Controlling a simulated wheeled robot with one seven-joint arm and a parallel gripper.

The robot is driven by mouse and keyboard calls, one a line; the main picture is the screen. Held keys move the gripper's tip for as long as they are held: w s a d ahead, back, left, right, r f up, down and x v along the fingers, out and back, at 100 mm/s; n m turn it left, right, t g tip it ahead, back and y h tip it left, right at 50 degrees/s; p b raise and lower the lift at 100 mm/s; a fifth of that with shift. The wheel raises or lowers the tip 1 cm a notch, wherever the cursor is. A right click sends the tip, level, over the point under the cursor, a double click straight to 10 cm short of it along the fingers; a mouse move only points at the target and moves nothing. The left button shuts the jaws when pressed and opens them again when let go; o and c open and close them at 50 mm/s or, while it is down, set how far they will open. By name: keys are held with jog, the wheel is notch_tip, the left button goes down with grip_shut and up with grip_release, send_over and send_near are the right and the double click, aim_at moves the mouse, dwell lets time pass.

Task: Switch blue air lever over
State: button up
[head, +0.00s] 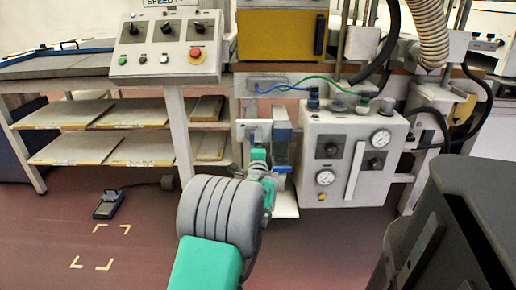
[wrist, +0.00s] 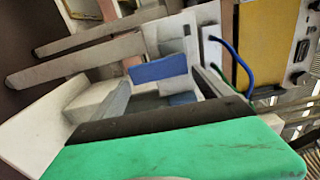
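The blue air lever (head: 282,117) is beside a small white box (head: 258,131), left of the white gauge panel. Part of the lever is hidden by my arm and hand in the head view. In the wrist view, a blue block (wrist: 158,70), which looks like the lever, is in front of my gripper (wrist: 165,92). My grey fingers appear spread to its left and right, with a gap between them. My gripper also shows in the head view (head: 272,160), close to the lever. Contact cannot be told.
The gauge panel (head: 350,157) is close on the right, with blue and green hoses above. A control box (head: 168,48) with a red button stands at upper left. Shelves (head: 120,130) hold boards. A pedal (head: 109,204) lies on open floor at left.

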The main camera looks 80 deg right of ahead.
jog(key=shift+o, duration=0.8)
jog(key=shift+w, duration=0.1)
jog(key=p+v, duration=0.2)
jog(key=v, duration=0.5)
jog(key=shift+a, duration=0.4)
